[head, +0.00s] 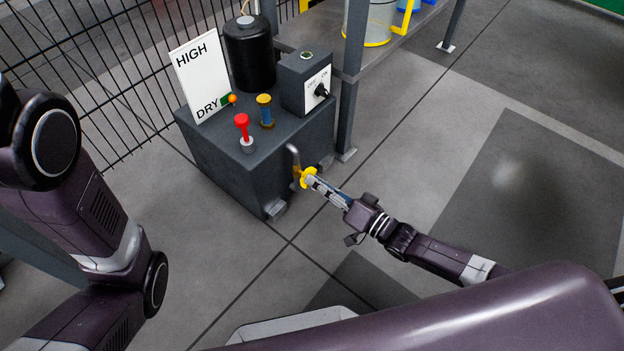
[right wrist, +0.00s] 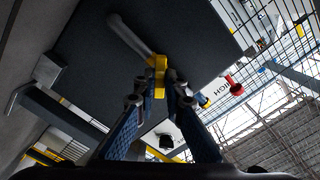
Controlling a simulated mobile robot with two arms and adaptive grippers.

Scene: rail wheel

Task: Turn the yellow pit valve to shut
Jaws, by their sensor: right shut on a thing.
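The yellow pit valve (head: 307,177) sits on a short pipe (head: 293,156) on the front side of a dark grey box (head: 222,158). My right gripper (head: 311,180) reaches it from the lower right and is shut on its yellow handle. In the right wrist view the yellow handle (right wrist: 157,66) shows between the fingertips (right wrist: 161,88), with the grey pipe (right wrist: 130,35) behind it. The fingers hide part of the handle. I cannot tell the handle's exact angle. My left arm shows at the left of the head view, but its gripper is out of frame.
On the box stand a red knob (head: 242,121), a blue and yellow post (head: 265,110), a HIGH/DRY board (head: 201,76), a black canister (head: 250,52) and a switch box (head: 303,80). A shelf post (head: 349,100) stands close on the right. Floor at right is clear.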

